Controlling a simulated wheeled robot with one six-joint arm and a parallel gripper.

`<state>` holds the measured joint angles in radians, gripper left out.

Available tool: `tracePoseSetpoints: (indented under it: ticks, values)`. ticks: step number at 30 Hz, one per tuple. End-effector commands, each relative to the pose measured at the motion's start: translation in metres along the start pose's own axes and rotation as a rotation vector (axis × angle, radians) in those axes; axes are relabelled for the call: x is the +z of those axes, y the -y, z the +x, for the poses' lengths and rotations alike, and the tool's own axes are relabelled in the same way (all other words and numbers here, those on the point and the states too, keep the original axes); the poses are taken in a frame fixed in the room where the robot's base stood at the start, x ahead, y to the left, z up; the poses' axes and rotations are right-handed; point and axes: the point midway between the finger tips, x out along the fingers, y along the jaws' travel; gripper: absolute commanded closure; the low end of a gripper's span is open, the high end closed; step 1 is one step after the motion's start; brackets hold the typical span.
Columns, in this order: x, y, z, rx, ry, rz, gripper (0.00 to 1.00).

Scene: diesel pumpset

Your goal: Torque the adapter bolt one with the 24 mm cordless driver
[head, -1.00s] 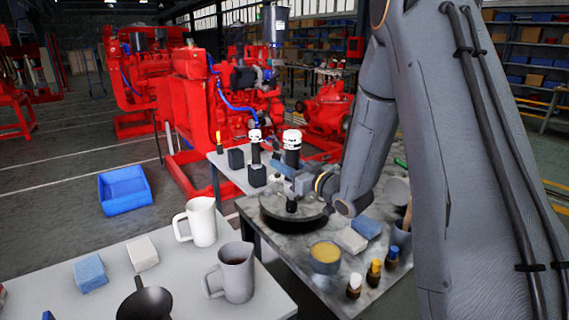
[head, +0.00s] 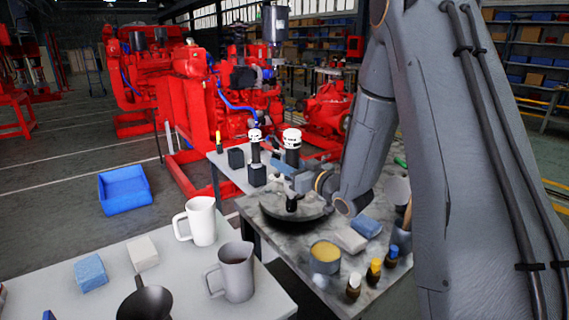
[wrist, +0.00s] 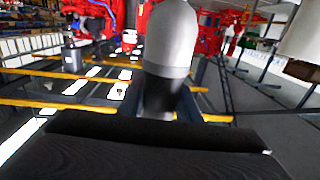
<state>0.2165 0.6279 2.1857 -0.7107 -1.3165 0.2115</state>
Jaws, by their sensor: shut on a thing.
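My gripper (head: 287,183) is over the marbled table and shut on a driver (head: 292,152) with a white top and black body. The driver stands upright, and its dark lower end shows below the jaws. In the wrist view the held driver (wrist: 170,60) appears as a pale rounded cylinder with a dark lower part, above the dark edge of my gripper. A similar, smaller-looking driver (head: 255,148) stands in a black holder (head: 257,175) to the left. The red pumpset (head: 205,105) stands behind. I cannot make out the adapter bolt or any size marking.
A dark round dish (head: 275,214) lies below my gripper. A tin (head: 325,257), blocks and small bottles stand on the marbled table (head: 318,287). A white table (head: 190,275) in front holds mugs and a pan. A blue tub (head: 125,190) sits on the open floor.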

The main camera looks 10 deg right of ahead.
Motion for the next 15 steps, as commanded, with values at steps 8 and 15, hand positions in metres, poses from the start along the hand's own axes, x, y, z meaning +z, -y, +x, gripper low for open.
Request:
tracePoseSetpoints:
  ticks: [8, 15]
  values:
    - [0.0005, -0.0003, 0.0003, 0.000, -0.003, -0.001, 1.00]
    - [0.0036, -0.0003, 0.0003, 0.000, -0.003, -0.001, 1.00]
